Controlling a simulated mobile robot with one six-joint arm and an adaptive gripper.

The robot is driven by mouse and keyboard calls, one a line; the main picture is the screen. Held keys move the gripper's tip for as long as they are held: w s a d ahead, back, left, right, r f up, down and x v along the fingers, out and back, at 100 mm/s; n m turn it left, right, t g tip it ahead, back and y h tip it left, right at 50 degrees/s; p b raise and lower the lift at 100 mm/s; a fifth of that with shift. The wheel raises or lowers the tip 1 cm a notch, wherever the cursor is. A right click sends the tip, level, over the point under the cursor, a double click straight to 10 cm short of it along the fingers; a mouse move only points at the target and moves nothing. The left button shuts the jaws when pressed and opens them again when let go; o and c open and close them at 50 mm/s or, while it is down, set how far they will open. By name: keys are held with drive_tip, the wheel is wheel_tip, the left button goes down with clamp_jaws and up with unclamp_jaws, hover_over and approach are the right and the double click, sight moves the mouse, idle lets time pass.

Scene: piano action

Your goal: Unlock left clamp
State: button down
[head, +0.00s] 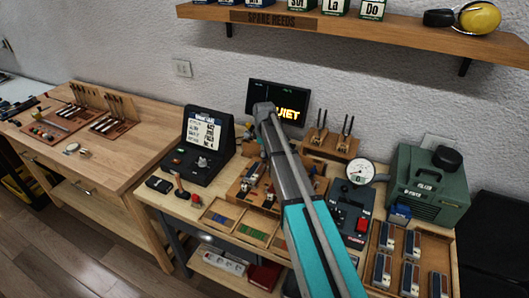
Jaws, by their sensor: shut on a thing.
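A wooden piano-action fixture (243,191) with small metal and coloured parts stands in the middle of the workbench. My own grey and teal arm reaches up across the picture and covers the right part of this fixture. My gripper is hidden behind the arm, so I cannot see its fingers or what they touch. The left clamp cannot be made out among the small parts, and its position cannot be told.
A black console (203,143) stands left of the fixture. A wooden tray with coloured strips (212,216) lies in front. A round gauge (360,171), a green machine (428,185) and a tray of modules (447,262) are at the right. A shelf (300,20) hangs above.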

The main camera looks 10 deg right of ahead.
drive_tip(key=shift+s+a+f, duration=0.1)
drive_tip(key=shift+s, duration=0.1)
drive_tip(key=c, duration=0.8)
unclamp_jaws()
drive_tip(key=shift+c, duration=0.2)
drive_tip(key=o, duration=0.4)
drive_tip(key=shift+w, duration=0.2)
drive_tip(key=shift+m, duration=0.5)
